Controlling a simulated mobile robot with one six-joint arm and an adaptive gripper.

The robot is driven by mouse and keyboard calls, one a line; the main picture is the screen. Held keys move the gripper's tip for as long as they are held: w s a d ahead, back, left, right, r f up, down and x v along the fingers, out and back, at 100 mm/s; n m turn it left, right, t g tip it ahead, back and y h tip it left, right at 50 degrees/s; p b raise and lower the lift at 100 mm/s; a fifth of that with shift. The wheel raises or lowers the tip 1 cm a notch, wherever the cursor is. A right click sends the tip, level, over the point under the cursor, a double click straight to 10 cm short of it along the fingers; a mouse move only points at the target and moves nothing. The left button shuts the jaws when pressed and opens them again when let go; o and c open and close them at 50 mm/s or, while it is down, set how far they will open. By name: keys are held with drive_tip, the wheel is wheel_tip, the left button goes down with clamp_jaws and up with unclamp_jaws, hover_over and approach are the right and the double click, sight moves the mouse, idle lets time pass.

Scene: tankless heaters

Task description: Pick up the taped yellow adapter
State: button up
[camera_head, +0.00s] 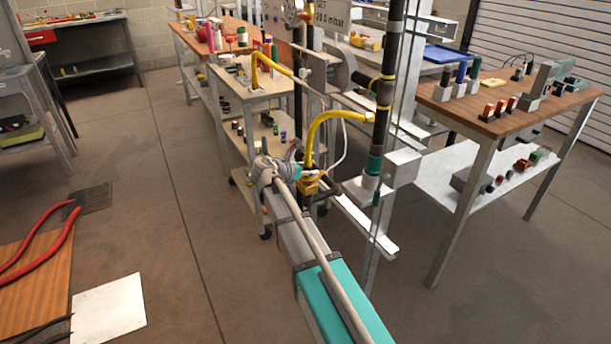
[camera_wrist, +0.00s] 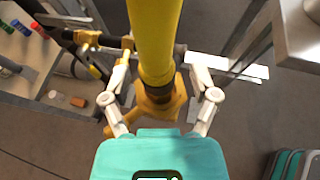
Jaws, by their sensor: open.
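A yellow fitting (camera_wrist: 163,112) with a dark band around its upper part (camera_wrist: 157,90) looks like the taped yellow adapter. It sits at the end of a thick yellow pipe (camera_wrist: 157,35). My gripper (camera_wrist: 158,66) is open, with one pale finger on each side of the pipe and fitting. I cannot tell whether either finger touches. In the head view, my gripper (camera_head: 292,172) is beside the yellow fitting (camera_head: 310,186) below the curved yellow pipe (camera_head: 325,121). The gripper's body hides part of the fitting in the wrist view.
A dark vertical pipe (camera_head: 383,110) and a grey metal frame (camera_head: 403,165) stand just right of the gripper. A wooden-topped bench (camera_head: 470,118) is farther right. A cart shelf (camera_head: 262,88) with small parts is behind. The floor at left is mostly open.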

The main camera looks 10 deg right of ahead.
drive_tip(key=shift+c, duration=0.2)
clamp_jaws()
idle(0.4)
